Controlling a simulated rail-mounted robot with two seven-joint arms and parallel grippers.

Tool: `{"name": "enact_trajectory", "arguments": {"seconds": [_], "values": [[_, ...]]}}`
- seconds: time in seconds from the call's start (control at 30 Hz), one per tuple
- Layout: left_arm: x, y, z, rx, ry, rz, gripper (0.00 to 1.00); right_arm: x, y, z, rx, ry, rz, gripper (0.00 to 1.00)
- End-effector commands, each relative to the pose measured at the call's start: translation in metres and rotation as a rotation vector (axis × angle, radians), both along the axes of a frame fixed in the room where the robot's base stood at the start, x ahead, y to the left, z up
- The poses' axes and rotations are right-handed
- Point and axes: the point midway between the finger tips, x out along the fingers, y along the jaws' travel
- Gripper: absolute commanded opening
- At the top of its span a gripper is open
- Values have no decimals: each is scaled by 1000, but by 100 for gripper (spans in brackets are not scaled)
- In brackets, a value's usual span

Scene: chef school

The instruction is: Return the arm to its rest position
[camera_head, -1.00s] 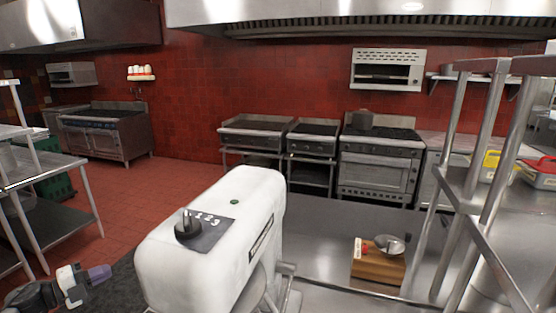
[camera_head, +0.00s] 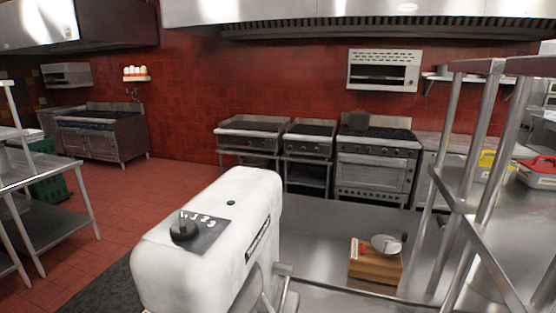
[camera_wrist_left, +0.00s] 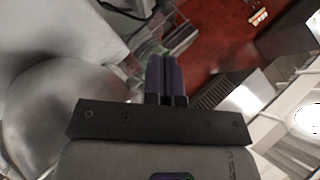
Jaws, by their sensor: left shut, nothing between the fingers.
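My left gripper shows in the left wrist view (camera_wrist_left: 166,75). Its two purple fingers are together with nothing between them. The gripper is out of the head view. A large white mixer (camera_head: 215,240) with a dark dial on its head stands right in front of me in the head view. In the left wrist view a pale rounded surface and a metal bowl-like shape fill the left side, close to the gripper. I cannot tell whether they touch it. My right gripper is not in view.
A steel counter (camera_head: 330,235) carries a wooden block (camera_head: 375,268) with a small metal bowl (camera_head: 386,244). Steel rack posts (camera_head: 470,190) rise at the right, by a yellow container (camera_head: 487,160) and a red one (camera_head: 540,172). Stoves (camera_head: 375,160) line the red wall. Open floor (camera_head: 120,205) lies left.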

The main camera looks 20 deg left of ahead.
Motion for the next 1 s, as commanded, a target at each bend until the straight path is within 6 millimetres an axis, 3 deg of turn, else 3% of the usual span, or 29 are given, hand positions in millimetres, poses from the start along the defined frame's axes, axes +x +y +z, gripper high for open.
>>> {"name": "enact_trajectory", "arguments": {"seconds": [0.03, 0.2, 0.33, 0.6, 0.77, 0.83, 1.0], "values": [[-21, -32, -16, -81, 33, -11, 0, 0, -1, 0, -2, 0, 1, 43], [-90, -121, -49, -356, 82, -59, 0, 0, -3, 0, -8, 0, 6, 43], [-135, -160, -71, -518, 126, -35, 0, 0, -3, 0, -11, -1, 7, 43], [-213, -204, -125, -712, 297, 92, 0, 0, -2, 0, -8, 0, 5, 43], [-258, -211, -149, -738, 403, 144, 0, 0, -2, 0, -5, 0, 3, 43], [-256, -211, -126, -737, 397, 141, 0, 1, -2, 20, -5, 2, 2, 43], [-255, -211, -94, -736, 396, 140, 0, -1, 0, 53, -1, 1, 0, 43]]}}
